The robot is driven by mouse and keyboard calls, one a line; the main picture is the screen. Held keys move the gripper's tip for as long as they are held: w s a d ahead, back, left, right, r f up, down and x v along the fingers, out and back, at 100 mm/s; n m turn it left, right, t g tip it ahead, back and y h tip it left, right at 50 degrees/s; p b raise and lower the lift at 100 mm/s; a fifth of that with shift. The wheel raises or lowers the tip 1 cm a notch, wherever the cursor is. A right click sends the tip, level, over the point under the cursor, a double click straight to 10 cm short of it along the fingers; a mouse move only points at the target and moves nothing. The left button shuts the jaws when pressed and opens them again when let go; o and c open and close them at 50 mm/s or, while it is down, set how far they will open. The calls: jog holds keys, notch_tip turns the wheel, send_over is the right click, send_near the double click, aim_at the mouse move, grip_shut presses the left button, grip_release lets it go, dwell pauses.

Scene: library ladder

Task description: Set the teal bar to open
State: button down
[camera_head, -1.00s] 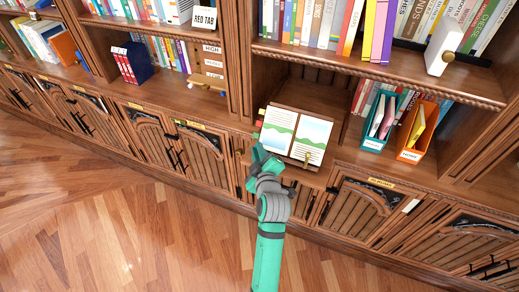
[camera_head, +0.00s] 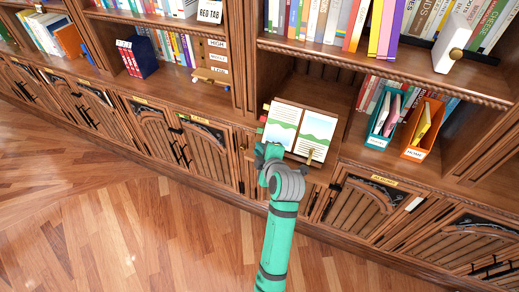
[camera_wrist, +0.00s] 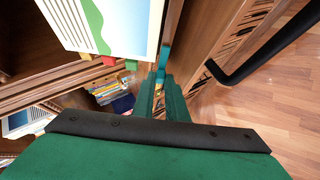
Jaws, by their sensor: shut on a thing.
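The teal bar (camera_wrist: 164,60) shows in the wrist view as a narrow upright strip at the tips of my fingers, beside a wooden panel edge. My gripper (camera_wrist: 160,84) is shut on it. In the head view my gripper (camera_head: 268,152) is at the cabinet front, just below and left of the open picture book (camera_head: 302,131). The bar is hidden there behind my gripper and wrist. I cannot tell from these frames which setting the bar is at.
A black curved handle (camera_wrist: 262,48) is close on the right in the wrist view. A teal file box (camera_head: 378,141) and an orange file box (camera_head: 414,154) stand right of the book. The wooden floor (camera_head: 120,230) in front is clear.

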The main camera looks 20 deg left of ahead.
jog(key=c, duration=1.8)
grip_release()
jog(key=shift+o, duration=0.2)
jog(key=v, duration=1.1)
jog(key=shift+f, duration=0.15)
